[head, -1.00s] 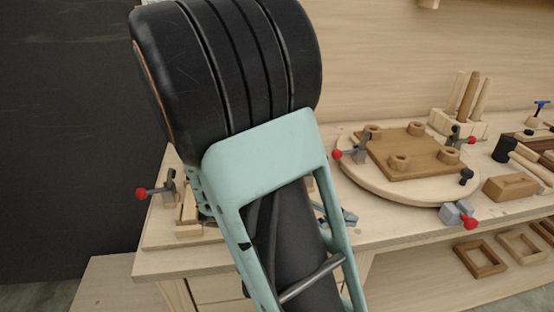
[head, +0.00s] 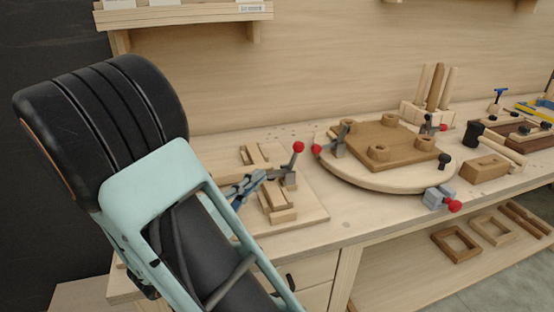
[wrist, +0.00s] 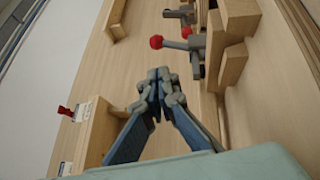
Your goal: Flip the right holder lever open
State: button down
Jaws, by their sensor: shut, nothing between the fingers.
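A holder with pale wooden blocks on a flat board (head: 310,215) sits on the left of the bench. Its right clamp (head: 289,177) is grey, and its lever stands up to a red knob (head: 298,147). My gripper (head: 262,176) is shut and empty, just left of this clamp; contact cannot be told. In the wrist view my gripper's fingertips (wrist: 160,76) are together, below a clamp lever with a red knob (wrist: 156,42), with a gap in the picture. My arm hides the holder's left side in the head view.
A round board (head: 400,180) with several red-knobbed clamps stands to the right. A wooden block (head: 484,168) and a mallet (head: 473,134) lie farther right. A wall shelf (head: 185,15) hangs above.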

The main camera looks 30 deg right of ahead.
jog(key=r, duration=0.2)
send_over(283, 172)
jog(key=shift+a+f, duration=0.2)
jog(key=shift+w, duration=0.1)
dwell(0.4)
jog(key=shift+s+d, duration=0.15)
jog(key=shift+s, duration=0.05)
jog(key=shift+y, duration=0.3)
